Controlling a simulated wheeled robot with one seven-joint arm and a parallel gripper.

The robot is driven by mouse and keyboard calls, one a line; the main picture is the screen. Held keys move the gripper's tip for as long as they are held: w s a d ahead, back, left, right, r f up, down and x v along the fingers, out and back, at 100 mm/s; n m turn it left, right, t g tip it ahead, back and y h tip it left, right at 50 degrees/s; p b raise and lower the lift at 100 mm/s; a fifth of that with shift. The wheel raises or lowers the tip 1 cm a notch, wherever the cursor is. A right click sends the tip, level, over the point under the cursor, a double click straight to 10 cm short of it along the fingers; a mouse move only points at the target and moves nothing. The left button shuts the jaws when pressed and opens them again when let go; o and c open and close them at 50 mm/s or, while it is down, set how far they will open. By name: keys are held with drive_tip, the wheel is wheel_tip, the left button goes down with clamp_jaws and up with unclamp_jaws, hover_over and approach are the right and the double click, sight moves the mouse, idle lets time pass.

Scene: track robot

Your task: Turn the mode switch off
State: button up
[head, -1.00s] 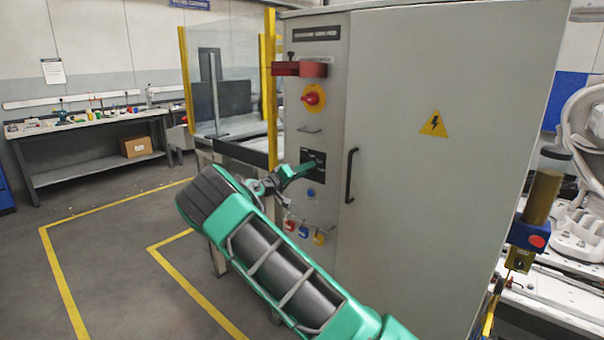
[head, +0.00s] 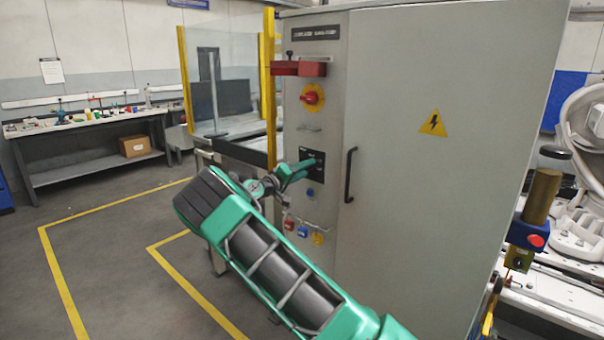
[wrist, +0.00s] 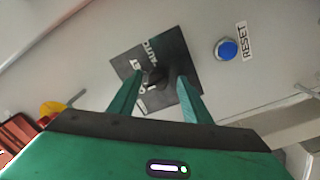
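The mode switch is a dark square plate (wrist: 125,65) with white lettering, including AUTO, and a small dark knob (wrist: 154,77) at its middle. In the head view the plate (head: 317,160) is on the cabinet's narrow control panel, partly covered by my gripper (head: 303,168). In the wrist view my gripper (wrist: 160,80) has its two green fingers apart, one on each side of the knob. I cannot tell whether a finger touches it. Which way the knob points is unclear.
A blue RESET button (wrist: 227,49) is beside the plate. A red rotary switch on yellow (head: 312,97), a red bracket (head: 299,68) and a small metal handle (head: 309,128) are above. Colored padlocks (head: 303,231) hang below. A black door handle (head: 350,174) is to the right.

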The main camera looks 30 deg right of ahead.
drive_tip(key=v, duration=1)
drive_tip(key=shift+a+f, duration=0.2)
drive_tip(key=shift+a, duration=0.2)
drive_tip(key=shift+s, duration=0.1)
